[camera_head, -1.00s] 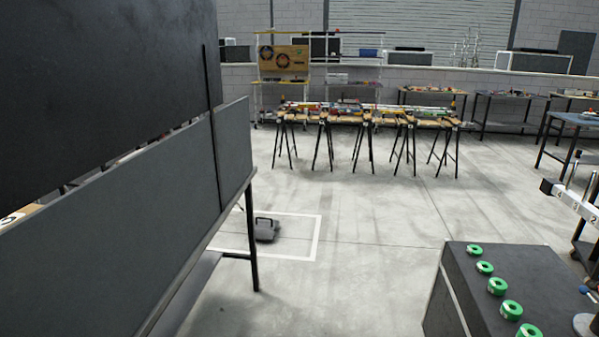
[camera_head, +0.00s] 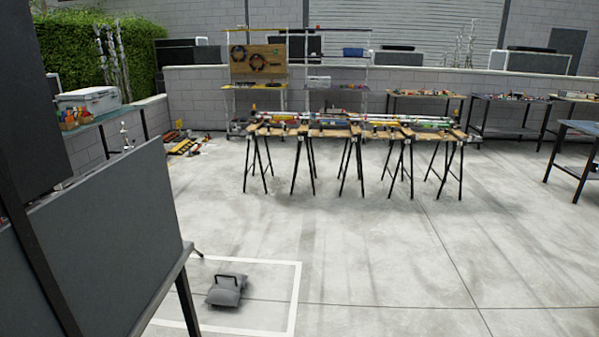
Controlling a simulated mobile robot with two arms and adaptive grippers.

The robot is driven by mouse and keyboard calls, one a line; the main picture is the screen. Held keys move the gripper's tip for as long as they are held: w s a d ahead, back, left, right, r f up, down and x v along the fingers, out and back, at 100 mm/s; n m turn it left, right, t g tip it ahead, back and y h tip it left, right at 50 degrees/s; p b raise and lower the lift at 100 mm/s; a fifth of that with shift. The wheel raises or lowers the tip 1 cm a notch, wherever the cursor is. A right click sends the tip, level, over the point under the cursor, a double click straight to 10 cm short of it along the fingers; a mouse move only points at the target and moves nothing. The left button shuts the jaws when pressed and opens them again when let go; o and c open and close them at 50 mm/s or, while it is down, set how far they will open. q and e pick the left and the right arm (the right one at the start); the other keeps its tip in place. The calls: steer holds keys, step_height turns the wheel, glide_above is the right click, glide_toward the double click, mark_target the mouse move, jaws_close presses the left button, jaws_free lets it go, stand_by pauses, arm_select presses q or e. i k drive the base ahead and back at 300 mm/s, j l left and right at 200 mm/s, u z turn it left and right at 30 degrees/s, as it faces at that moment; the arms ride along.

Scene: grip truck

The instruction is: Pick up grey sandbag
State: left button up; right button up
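The grey sandbag (camera_head: 227,290) lies on the concrete floor at the lower left of the head view. It has a dark handle on top. It sits inside a white taped outline (camera_head: 297,290), right of the leg of a dark grey panelled stand. Neither of my grippers shows in the view. Nothing is touching the sandbag.
The dark panelled stand (camera_head: 110,230) blocks the left side. Sawhorse workbenches (camera_head: 350,130) with tools stand across the middle. A shelf rack (camera_head: 260,70) is behind them. Dark tables (camera_head: 505,98) stand at the right. The floor (camera_head: 400,260) between is clear.

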mark_target(226, 290)
steer(key=i, duration=2.15)
steer(key=l+z, duration=0.05)
